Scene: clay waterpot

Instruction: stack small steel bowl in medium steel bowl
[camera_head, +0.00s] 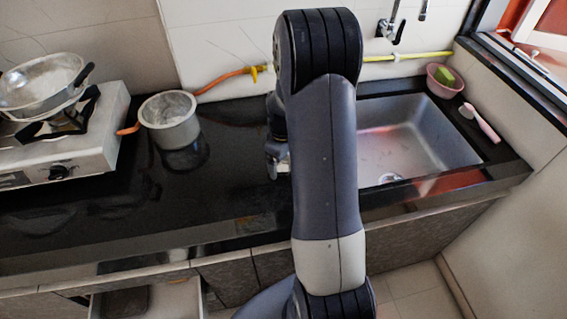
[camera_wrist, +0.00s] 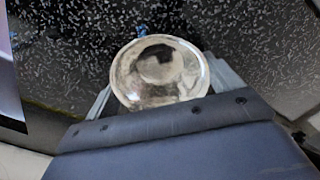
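A round shiny steel bowl (camera_wrist: 188,78) is in the wrist view, directly in front of my gripper (camera_wrist: 160,75). The gripper's two fingers are wide apart, one at each side of the bowl; whether they press on its rim I cannot tell. In the head view my gripper (camera_head: 277,158) is low over the counter and mostly hidden behind my arm. Only a small pale bit shows beside it there. A second, separate steel bowl cannot be made out in either view; my arm hides part of the counter.
A deep steel pot (camera_head: 171,137) stands on the black counter (camera_head: 225,175), right of the stove (camera_head: 70,145) with its steel pan (camera_head: 38,85). The sink (camera_head: 425,140) lies right of my arm. A pink bowl (camera_head: 443,88) is behind it. Counter between pot and gripper is clear.

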